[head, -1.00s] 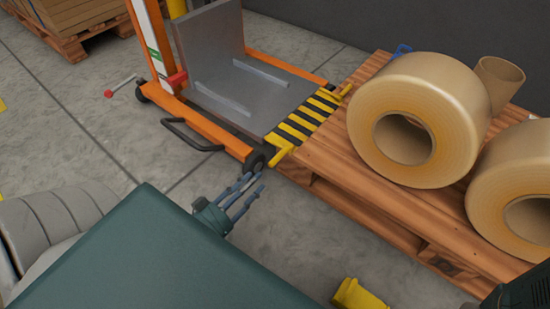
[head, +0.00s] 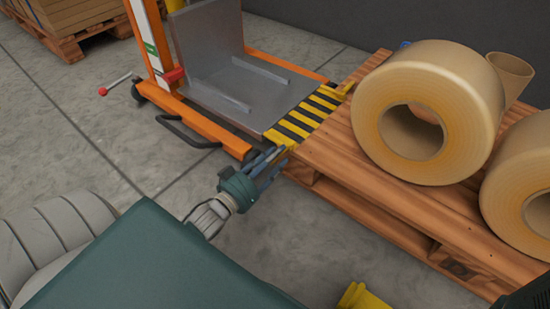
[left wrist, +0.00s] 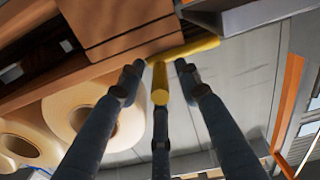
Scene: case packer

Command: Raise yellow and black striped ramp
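The yellow and black striped ramp (head: 305,118) lies flat in the head view, bridging the grey lift plate and the wooden pallet. It has yellow bar handles at its near and far ends. My left gripper (head: 275,163) is at the ramp's near corner. In the left wrist view its fingers (left wrist: 158,88) are spread apart around the end of the near yellow handle (left wrist: 193,49). I cannot tell whether any finger touches it. My right gripper's fingers do not show.
The orange lift (head: 205,122) with its grey plate (head: 240,92) stands left of the ramp. Large tan rolls (head: 425,105) stand on the wooden pallet (head: 345,160) at right. A yellow object (head: 362,297) shows at the bottom edge. Grey floor lies open at left.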

